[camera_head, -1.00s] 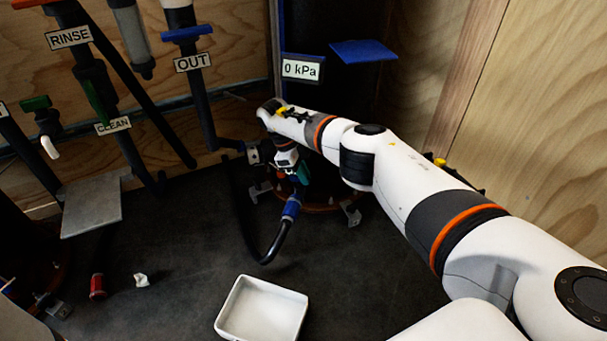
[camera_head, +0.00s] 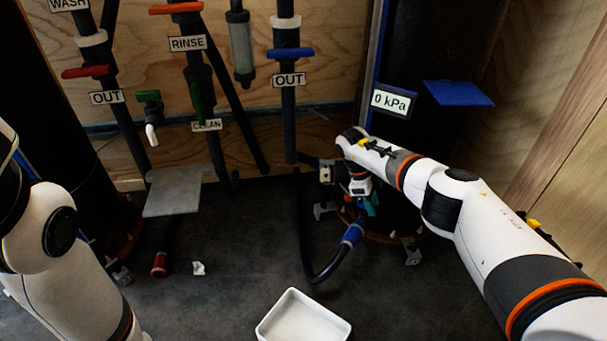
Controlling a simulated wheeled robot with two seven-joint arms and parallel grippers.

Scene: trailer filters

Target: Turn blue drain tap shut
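My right gripper (camera_head: 362,202) points down at the foot of the dark tank (camera_head: 425,50), close above the blue fitting (camera_head: 352,235) where a black hose (camera_head: 318,274) ends. Small blue and teal parts show right at the fingertips. The drain tap's handle cannot be told apart clearly there, and neither its angle nor the finger gap is clear. My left arm shows at the left edge, but its gripper is out of view.
A sign on the tank reads 0 kPa (camera_head: 394,101). A blue-handled OUT valve (camera_head: 285,53) is on a wall pipe. A white tray (camera_head: 337,325) lies in front. A red cylinder (camera_head: 159,264) and a white scrap (camera_head: 198,268) lie on the dark floor. A grey plate (camera_head: 173,192) is at left.

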